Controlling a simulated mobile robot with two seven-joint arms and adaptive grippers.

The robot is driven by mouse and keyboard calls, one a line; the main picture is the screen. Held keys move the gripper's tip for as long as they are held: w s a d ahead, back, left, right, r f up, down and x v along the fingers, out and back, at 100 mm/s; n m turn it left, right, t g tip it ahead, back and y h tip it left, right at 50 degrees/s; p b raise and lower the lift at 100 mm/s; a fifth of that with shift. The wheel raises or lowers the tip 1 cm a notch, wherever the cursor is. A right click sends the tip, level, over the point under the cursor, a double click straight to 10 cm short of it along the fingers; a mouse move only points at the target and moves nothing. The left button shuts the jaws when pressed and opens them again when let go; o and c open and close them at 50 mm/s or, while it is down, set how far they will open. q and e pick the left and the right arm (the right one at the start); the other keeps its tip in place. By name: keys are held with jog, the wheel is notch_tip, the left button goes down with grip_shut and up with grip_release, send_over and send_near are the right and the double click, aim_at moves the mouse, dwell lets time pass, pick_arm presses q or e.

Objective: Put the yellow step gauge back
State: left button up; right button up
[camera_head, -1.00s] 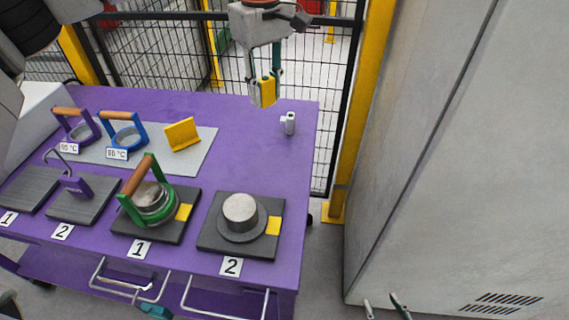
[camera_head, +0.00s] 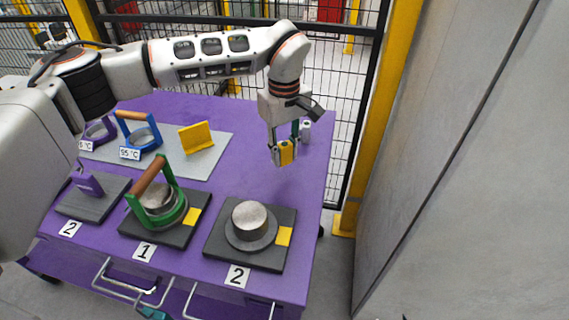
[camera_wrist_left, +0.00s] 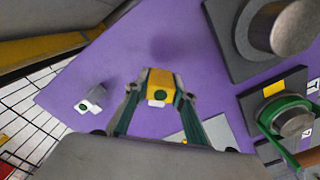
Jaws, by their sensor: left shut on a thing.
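The yellow step gauge (camera_head: 286,153) is a small yellow block between the fingers of my left gripper (camera_head: 284,160), which is shut on it. In the left wrist view the gauge (camera_wrist_left: 160,80) shows a pale end with a green dot, between the fingertips (camera_wrist_left: 160,92). It appears held above the purple table (camera_head: 255,180), over its right part. A similar grey gauge (camera_head: 306,132) stands on the table just behind the gripper in the head view; it also shows in the left wrist view (camera_wrist_left: 90,101). My right gripper is not in view.
A grey mat (camera_head: 212,160) holds a yellow angled stand (camera_head: 197,138) and a blue ring with a wooden handle (camera_head: 140,136). In front are dark plates, one with a green handled ring (camera_head: 166,205), one with a metal stepped disc (camera_head: 250,222). A grey cabinet (camera_head: 460,180) stands right.

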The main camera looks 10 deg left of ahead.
aim_at(284, 164)
pick_arm(q)
notch_tip(284, 164, down, 4)
jog(key=shift+f, duration=0.15)
dwell(0.3)
jog(key=o, duration=1.2)
jog(key=shift+f, duration=0.1)
jog(key=shift+c, duration=0.2)
notch_tip(284, 164, up, 12)
jog(key=shift+r+p, duration=0.2)
jog(key=shift+p, duration=0.25)
